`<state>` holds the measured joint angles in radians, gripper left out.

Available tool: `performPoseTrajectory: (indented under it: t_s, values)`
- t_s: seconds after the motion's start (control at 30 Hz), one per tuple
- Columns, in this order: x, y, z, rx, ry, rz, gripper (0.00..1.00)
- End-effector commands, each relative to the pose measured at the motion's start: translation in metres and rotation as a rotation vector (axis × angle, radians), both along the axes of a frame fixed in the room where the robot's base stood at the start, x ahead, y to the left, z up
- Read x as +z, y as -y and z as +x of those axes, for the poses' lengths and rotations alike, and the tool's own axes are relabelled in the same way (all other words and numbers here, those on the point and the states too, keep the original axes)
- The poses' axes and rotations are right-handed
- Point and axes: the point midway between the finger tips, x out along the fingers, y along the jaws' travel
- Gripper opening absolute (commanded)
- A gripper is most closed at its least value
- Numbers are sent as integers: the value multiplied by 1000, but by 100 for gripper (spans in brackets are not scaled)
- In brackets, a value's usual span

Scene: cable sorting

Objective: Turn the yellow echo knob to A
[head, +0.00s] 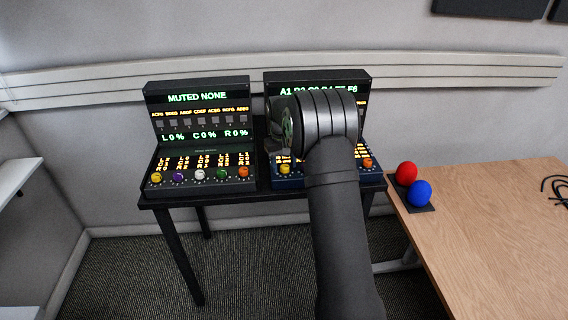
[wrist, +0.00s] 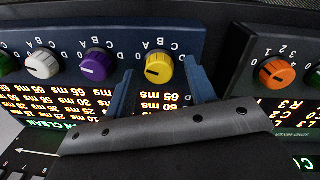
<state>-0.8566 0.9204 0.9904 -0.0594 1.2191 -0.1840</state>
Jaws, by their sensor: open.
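The yellow knob (wrist: 160,69) is on a blue panel, seen upside down in the wrist view with letters A to D around it. Its dark pointer mark lies toward the left of the picture; I cannot tell for sure which letter it meets. In the head view the yellow knob (head: 284,169) is at the left end of the right console's knob row. My gripper (wrist: 161,76) is open, with one blue finger on each side of the yellow knob. I cannot tell whether either finger touches it. In the head view my arm hides the fingers.
A purple knob (wrist: 96,65) and a white knob (wrist: 42,65) are on the same panel. An orange knob (wrist: 277,73) is on the neighbouring left console (head: 198,90). A wooden table (head: 500,230) with a red ball (head: 406,173) and a blue ball (head: 420,193) stands at the right.

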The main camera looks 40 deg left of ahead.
Motion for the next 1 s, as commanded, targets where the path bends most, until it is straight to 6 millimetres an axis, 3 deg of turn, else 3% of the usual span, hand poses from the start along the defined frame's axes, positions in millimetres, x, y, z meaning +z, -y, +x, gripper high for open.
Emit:
performPoseTrajectory:
  t_s: [0.1,0.3,0.67,1.0]
  values:
    - [0,0,0,0,0,0,47]
    - [0,0,0,0,0,0,7]
    - [1,0,0,-53,0,0,6]
    - [1,0,1,-282,1,0,6]
